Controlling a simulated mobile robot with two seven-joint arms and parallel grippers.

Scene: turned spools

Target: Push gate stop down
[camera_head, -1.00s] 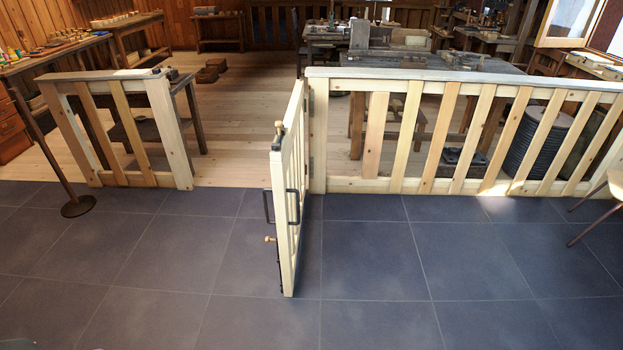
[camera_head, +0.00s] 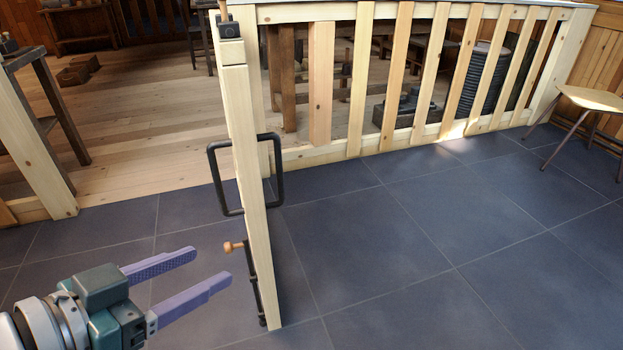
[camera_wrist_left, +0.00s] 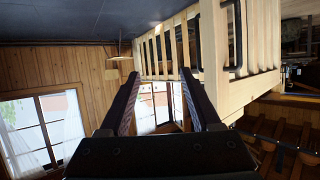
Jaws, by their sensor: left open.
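The gate (camera_head: 247,190) is a pale wooden leaf standing open, seen nearly edge-on. The gate stop (camera_head: 258,292) is a black upright rod low on the gate, with a small orange-brown wooden knob (camera_head: 235,246) sticking out to the left. The rod's foot is near the tiled floor; whether it touches is hard to tell. My left gripper (camera_head: 212,265) is open and empty, its purple fingers pointing toward the knob from the lower left, apparently short of it. Its fingers also show in the left wrist view (camera_wrist_left: 160,90), where the gate stop cannot be made out. My right gripper is not in view.
A black loop handle (camera_head: 212,180) projects from both sides of the gate above the knob. A latch (camera_head: 228,28) sits on top. The slatted fence (camera_head: 320,85) runs right from the gate. A stool (camera_head: 592,98) stands far right. The dark tiles right of the gate are clear.

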